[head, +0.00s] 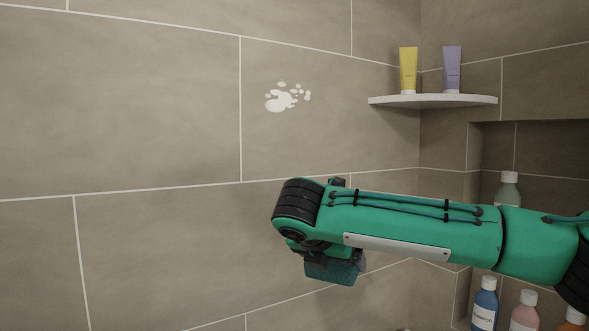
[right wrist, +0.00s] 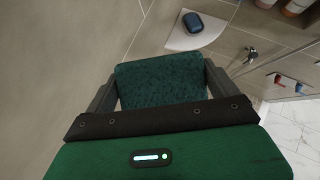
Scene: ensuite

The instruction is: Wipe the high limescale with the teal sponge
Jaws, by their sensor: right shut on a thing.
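The limescale is a cluster of white spots (head: 281,99) on the beige tiled wall, left of the corner shelf in the head view. My right gripper (head: 318,258) is below and a little right of it, apart from it, under my green forearm. It is shut on the teal sponge (head: 334,271), which hangs below the wrist and is partly hidden by it. In the right wrist view the sponge (right wrist: 160,82) sits between the two dark fingers. My left gripper is not in view.
A corner shelf (head: 432,101) holds a yellow tube (head: 408,70) and a purple tube (head: 452,69). Several bottles (head: 485,303) stand at lower right. In the right wrist view, a lower corner shelf (right wrist: 196,38) holds a dark blue object (right wrist: 193,22); a tap (right wrist: 250,54) is beside it.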

